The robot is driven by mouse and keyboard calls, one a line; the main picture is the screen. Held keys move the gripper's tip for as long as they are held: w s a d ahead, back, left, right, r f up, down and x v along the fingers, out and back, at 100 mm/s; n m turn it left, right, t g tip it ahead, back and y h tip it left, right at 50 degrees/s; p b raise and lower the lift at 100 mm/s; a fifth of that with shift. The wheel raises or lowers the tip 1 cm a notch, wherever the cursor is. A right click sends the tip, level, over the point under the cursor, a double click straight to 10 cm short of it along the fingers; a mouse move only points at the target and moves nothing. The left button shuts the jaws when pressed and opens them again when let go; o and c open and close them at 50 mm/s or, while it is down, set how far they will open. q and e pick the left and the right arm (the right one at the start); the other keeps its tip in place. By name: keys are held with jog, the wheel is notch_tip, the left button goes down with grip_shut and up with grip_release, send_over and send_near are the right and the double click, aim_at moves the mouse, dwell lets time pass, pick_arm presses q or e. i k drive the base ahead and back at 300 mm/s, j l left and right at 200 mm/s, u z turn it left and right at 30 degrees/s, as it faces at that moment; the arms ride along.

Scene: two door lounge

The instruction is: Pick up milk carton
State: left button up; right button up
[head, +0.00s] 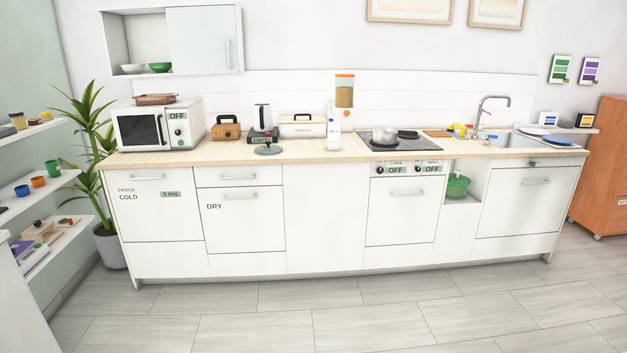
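A narrow white carton (333,136) with small blue marks stands upright near the front edge of the wooden counter (220,156), about mid-counter. It looks like the milk carton, but its label is too small to read. It stands in front of a dispenser (344,96) with an orange lid and brown contents, and hides part of its base. Neither of my grippers is in view.
A microwave (158,125) stands at the left end. The tiled floor (330,310) in front is clear.

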aim_at(333, 127)
jog(key=i, duration=2.5)
